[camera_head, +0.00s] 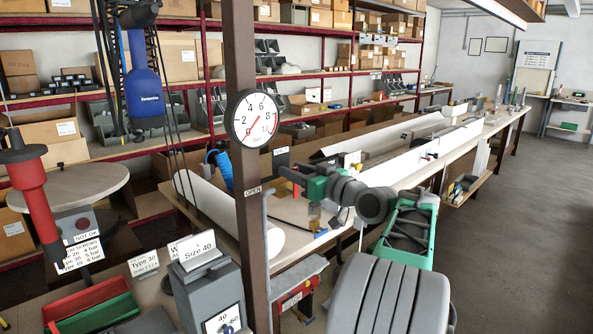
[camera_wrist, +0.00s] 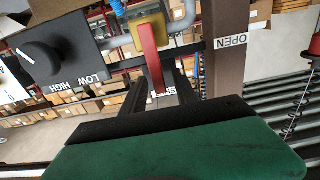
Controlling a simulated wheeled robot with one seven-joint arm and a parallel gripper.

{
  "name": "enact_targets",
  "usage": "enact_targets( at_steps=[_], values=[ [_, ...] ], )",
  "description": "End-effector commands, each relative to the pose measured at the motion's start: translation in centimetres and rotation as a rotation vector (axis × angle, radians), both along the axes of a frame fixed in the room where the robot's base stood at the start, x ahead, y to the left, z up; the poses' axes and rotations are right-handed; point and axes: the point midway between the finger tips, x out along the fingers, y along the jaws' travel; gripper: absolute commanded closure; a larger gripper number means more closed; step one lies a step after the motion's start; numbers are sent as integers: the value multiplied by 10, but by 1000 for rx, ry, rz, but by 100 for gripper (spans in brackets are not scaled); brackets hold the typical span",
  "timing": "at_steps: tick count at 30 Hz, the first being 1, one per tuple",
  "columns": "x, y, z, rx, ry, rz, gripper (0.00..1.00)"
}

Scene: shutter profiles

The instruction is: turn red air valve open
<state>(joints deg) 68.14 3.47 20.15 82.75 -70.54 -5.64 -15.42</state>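The red valve handle (camera_wrist: 152,58) sits on a yellow-brown valve body (camera_wrist: 152,35) in the wrist view, with grey pipe on both sides. It points down the picture, its free end between the two dark fingers of my gripper (camera_wrist: 160,93). The fingers stand apart with a gap around the handle; I cannot tell whether either touches it. An upside-down OPEN label (camera_wrist: 230,41) is on the brown post to the right. A second white label is mostly hidden behind the handle's end. In the head view my gripper (camera_head: 287,179) is just right of the post.
The brown post (camera_head: 245,235) carries a round pressure gauge (camera_head: 252,119) and the OPEN label (camera_head: 252,190). A black LOW/HIGH knob (camera_wrist: 42,58) is close on the left in the wrist view. A long workbench (camera_head: 450,148) with profiles extends behind; the floor at right is clear.

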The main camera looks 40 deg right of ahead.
Motion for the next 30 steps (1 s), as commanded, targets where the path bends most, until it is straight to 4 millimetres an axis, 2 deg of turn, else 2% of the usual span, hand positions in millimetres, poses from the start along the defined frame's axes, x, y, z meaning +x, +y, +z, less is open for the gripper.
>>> enact_targets(
  at_steps=[2,12,30],
  values=[
    [0,0,0,0,0,0,72],
    [0,0,0,0,1,0,100],
    [0,0,0,0,1,0,100]
  ],
)
